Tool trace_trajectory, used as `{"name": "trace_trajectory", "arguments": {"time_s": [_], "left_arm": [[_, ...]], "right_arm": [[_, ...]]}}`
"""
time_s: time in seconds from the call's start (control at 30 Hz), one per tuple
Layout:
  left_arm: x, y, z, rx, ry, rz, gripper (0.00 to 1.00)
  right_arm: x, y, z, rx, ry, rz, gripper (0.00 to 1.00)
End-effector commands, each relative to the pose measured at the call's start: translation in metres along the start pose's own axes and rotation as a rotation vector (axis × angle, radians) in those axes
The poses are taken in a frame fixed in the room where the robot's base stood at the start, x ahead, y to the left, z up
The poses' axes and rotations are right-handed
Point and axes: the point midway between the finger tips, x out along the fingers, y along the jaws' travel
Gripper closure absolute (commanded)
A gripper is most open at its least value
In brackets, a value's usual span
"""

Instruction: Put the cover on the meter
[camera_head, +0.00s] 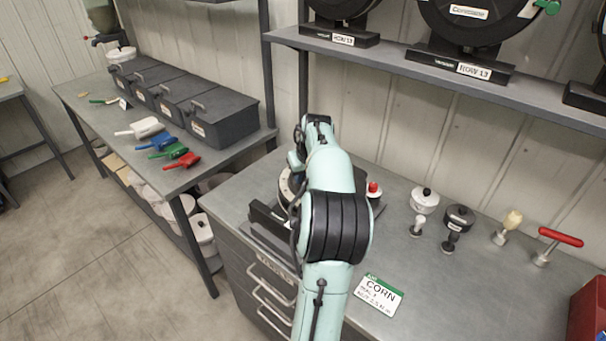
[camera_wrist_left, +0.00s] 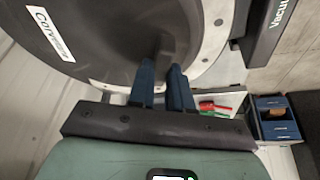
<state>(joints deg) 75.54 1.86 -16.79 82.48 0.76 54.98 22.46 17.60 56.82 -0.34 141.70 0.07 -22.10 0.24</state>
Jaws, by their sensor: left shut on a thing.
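My left gripper (camera_wrist_left: 162,78) has its dark blue fingers shut on a dark grip of the cover (camera_wrist_left: 110,45), a large dark disc with a white label, in the left wrist view. The cover lies against or just over the meter, whose pale bolted ring (camera_wrist_left: 206,55) shows beside it. I cannot tell whether the cover is fully seated. In the head view my left arm hides the gripper, the cover and most of the meter; a sliver of the pale ring (camera_head: 285,186) shows at the arm's left. My right gripper is in neither view.
On the bench right of the arm are a red button (camera_head: 374,188), a white knobbed pot (camera_head: 425,201), a dark knobbed pot (camera_head: 459,216), a red-handled tool (camera_head: 560,237) and a corn card (camera_head: 379,296). A shelf (camera_head: 440,78) with other meters hangs above.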

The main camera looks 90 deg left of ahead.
Motion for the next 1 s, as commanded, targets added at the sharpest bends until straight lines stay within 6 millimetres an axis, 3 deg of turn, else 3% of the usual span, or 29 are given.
{"name": "trace_trajectory", "arguments": {"time_s": [1.0], "left_arm": [[0.0065, 0.0002, 0.0023, -0.001, 0.003, 0.001, 1.0]], "right_arm": [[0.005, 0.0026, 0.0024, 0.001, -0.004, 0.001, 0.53]]}}
